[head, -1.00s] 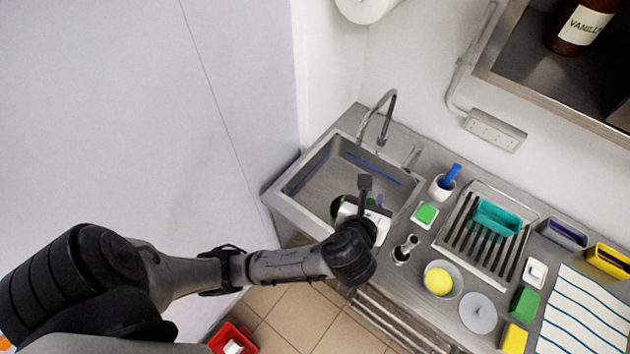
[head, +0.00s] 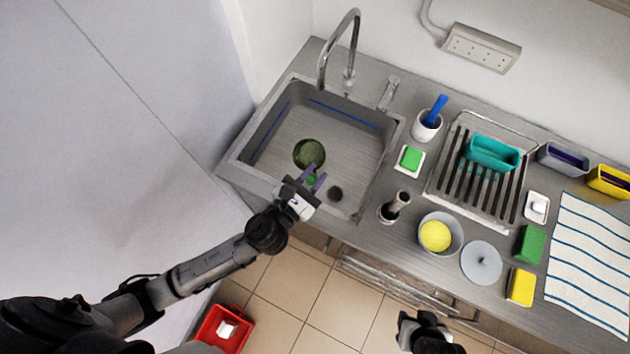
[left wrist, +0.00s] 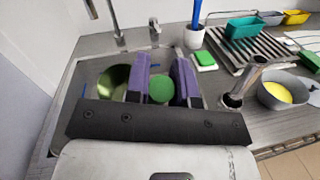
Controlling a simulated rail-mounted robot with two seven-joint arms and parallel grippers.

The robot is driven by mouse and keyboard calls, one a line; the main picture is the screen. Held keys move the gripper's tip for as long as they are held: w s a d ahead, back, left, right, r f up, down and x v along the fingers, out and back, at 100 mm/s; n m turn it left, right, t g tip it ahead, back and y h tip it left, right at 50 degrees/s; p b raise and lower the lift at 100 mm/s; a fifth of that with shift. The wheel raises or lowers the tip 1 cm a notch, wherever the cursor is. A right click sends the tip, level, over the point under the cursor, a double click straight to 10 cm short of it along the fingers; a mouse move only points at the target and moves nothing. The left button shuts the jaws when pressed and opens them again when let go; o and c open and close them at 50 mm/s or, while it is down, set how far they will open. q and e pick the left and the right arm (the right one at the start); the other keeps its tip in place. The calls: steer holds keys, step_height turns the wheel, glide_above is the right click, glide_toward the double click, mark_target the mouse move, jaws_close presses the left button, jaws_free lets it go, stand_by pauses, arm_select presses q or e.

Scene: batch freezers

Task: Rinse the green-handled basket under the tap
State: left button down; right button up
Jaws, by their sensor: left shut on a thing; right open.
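The green-handled basket (head: 309,153) is a round, dark green mesh bowl inside the steel sink (head: 270,172). My left gripper (head: 313,178) reaches over the sink's front edge and is shut on the basket's green handle, between its purple fingers. In the left wrist view the handle's round green end (left wrist: 161,88) shows between the fingers, with the basket (left wrist: 113,78) beyond to the left. The tap (head: 354,45) arches over the back of the sink, its spout end behind the basket in the picture. No water stream is visible. My right gripper (head: 418,321) is open and empty, low in front of the counter.
A blue-handled brush in a white cup (head: 426,126), a green sponge (head: 411,159) and a dark-handled tool in a holder (head: 394,207) stand right of the sink. Beyond are a drying rack (head: 447,180), a bowl (head: 440,234) and a striped towel (head: 590,255). A wall bounds the left.

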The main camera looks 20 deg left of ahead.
arm_select(q)
steer(key=shift+s+d+f+m+h, duration=0.1)
steer(key=shift+d+f+m+h, duration=0.15)
steer(key=shift+f, duration=0.2)
steer(key=shift+f+h, duration=0.1)
steer(key=shift+h, duration=0.15)
steer(key=shift+w+a+f+b, duration=0.3)
steer(key=shift+w+b, duration=0.25)
steer(key=shift+w, duration=1)
steer(key=shift+w+a+f+b, duration=0.3)
steer(key=shift+w+b, duration=0.2)
steer(key=shift+w, duration=1.1)
steer(key=shift+w+a+f+b, duration=0.3)
steer(key=shift+w+b, duration=0.25)
steer(key=shift+w, duration=1)
steer(key=shift+w+a+f, duration=0.15)
steer(key=shift+w+f, duration=0.05)
steer(key=shift+w, duration=0.85)
steer(key=shift+w+a+f, duration=0.15)
steer(key=shift+w, duration=0.85)
